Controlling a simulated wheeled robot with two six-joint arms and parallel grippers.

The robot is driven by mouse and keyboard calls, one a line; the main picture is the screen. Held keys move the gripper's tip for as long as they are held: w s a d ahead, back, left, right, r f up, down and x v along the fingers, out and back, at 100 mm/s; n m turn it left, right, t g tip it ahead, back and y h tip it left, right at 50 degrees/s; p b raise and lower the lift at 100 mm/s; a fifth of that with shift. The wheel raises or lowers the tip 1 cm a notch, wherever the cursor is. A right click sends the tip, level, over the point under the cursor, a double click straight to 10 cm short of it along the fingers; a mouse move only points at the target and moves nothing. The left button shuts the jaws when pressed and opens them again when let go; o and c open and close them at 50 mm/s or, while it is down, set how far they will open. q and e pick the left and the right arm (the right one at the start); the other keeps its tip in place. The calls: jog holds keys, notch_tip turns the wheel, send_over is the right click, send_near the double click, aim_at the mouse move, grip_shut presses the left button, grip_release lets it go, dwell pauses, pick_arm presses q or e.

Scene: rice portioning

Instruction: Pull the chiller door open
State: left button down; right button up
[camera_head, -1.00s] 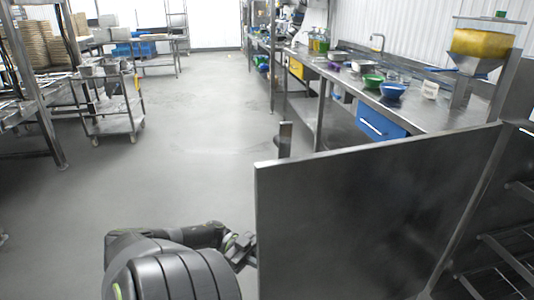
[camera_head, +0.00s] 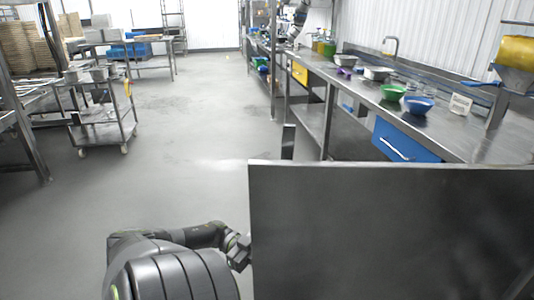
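The chiller door (camera_head: 390,235) is a grey metal panel that fills the lower right of the head view. It stands out into the room, its top edge almost level across the picture. My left gripper (camera_head: 240,251) is at the door's left edge, with its arm coming up from the lower left. Its fingertips are partly hidden at that edge, so I cannot tell whether they are open or shut, or whether they hold anything. The chiller's inside is not in view. My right gripper is not in view.
A steel counter (camera_head: 470,142) with a green bowl (camera_head: 392,92), a blue bowl (camera_head: 419,106) and a blue drawer (camera_head: 405,143) stands behind the door. A wheeled cart (camera_head: 103,131) stands at left. The floor (camera_head: 195,120) between is clear.

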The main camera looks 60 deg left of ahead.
pick_arm(q)
jog(key=shift+w+a+f, duration=0.1)
jog(key=shift+w+a, duration=0.05)
jog(key=c, duration=1.6)
grip_release()
jog(key=shift+w, duration=0.15)
